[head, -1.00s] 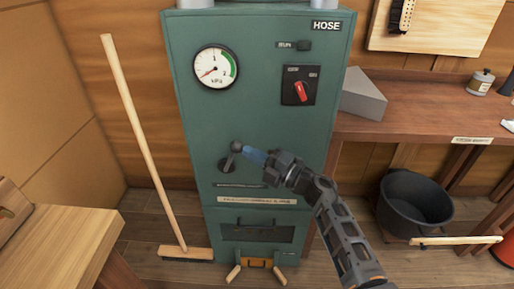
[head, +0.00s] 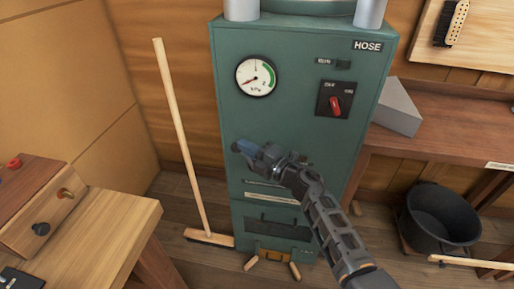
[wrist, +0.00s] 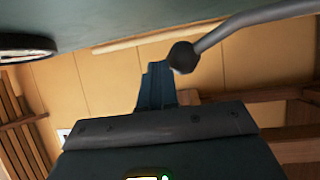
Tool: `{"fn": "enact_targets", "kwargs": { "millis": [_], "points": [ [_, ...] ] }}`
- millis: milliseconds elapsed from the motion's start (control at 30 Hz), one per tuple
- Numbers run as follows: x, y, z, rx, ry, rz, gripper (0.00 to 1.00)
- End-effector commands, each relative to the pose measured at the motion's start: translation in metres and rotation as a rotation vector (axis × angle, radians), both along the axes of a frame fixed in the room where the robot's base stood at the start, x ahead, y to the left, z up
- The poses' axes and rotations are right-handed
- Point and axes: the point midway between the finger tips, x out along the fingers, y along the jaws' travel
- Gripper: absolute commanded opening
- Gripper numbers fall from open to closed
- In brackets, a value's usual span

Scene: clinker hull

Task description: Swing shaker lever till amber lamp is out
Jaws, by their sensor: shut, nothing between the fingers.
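The green cabinet (head: 300,150) with a HOSE label stands in the middle of the head view. My gripper (head: 240,147) is in front of its left half, below the gauge, with blue-grey fingers shut and empty. The lever is hidden behind my gripper and arm in the head view. In the wrist view the lever (wrist: 245,20) is a grey rod ending in a dark ball knob (wrist: 183,57). The knob is right beside my shut fingertips (wrist: 155,75); I cannot tell whether they touch. I cannot make out a lit amber lamp.
The cabinet also carries a round kPa gauge (head: 257,77), its needle toward the lower left, and a red rotary switch (head: 335,104). A broom (head: 185,150) leans to the left, near a wooden bench (head: 100,235). A black bucket (head: 438,218) stands to the right.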

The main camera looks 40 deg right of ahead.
Motion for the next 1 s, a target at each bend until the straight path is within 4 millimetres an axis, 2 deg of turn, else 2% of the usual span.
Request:
{"fn": "enact_targets", "kwargs": {
  "millis": [300,1000],
  "points": [
    [0.012,0.01,-0.003,0.0,0.0,0.0,0.0],
    [0.014,0.013,0.0,0.0,0.0,0.001,0.0]
  ]
}}
